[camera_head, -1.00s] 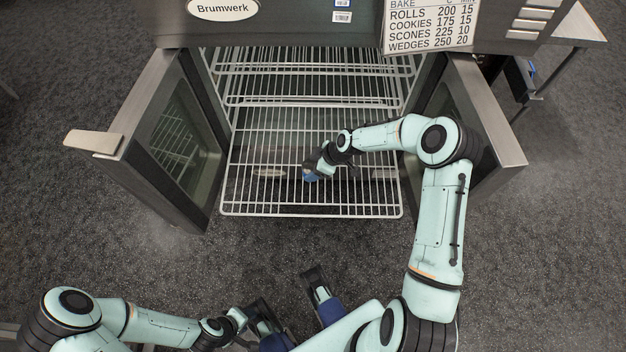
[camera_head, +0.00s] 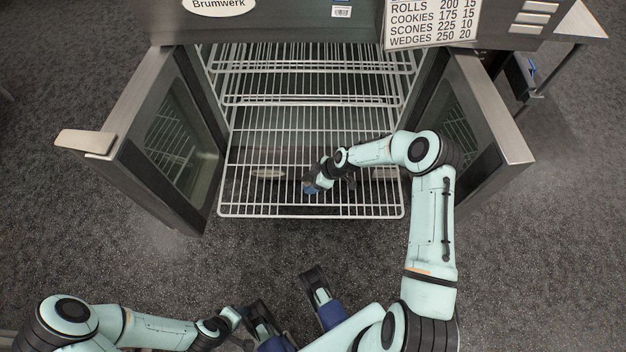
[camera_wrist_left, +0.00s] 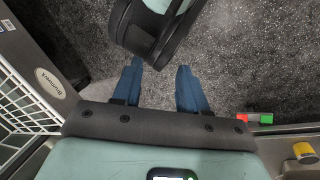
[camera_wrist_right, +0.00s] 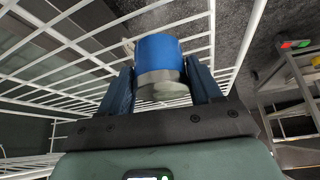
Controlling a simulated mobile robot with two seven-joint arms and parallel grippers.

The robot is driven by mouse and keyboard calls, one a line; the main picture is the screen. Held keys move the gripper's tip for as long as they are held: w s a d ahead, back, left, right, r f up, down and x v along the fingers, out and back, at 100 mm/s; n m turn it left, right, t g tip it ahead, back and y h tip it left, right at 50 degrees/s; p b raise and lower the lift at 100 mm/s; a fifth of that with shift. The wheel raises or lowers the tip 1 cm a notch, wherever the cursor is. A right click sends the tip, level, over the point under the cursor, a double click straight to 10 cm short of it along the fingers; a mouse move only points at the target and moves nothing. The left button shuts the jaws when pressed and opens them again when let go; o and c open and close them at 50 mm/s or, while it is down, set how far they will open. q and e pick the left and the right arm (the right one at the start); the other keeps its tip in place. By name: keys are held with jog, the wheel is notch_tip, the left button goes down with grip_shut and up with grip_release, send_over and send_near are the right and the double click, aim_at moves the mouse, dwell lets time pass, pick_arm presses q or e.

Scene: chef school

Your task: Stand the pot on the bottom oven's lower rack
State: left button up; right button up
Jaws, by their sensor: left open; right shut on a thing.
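The pot (camera_wrist_right: 158,62) is a small blue cylinder with a grey band. My right gripper (camera_wrist_right: 163,82) is shut on it, with one finger on each side. In the head view the pot (camera_head: 309,188) is a small blue patch, mostly hidden by my right gripper (camera_head: 320,179). It is over the front part of the pulled-out white wire rack (camera_head: 260,211). I cannot tell whether it touches the wires. The oven (camera_head: 334,30) stands open above and behind the rack. My left gripper (camera_wrist_left: 158,90) is open and empty, low in front of the oven, beside one of my arm links.
The left oven door (camera_head: 120,150) and right oven door (camera_head: 490,120) stand open either side of the rack. Further wire shelves (camera_head: 310,101) lie deeper inside. The rack's left and front parts are bare. A bake chart (camera_head: 430,22) hangs on the oven front.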

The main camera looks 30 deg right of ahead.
jog(key=shift+f, duration=0.1)
jog(key=o, duration=1.2)
jog(key=shift+c, duration=0.2)
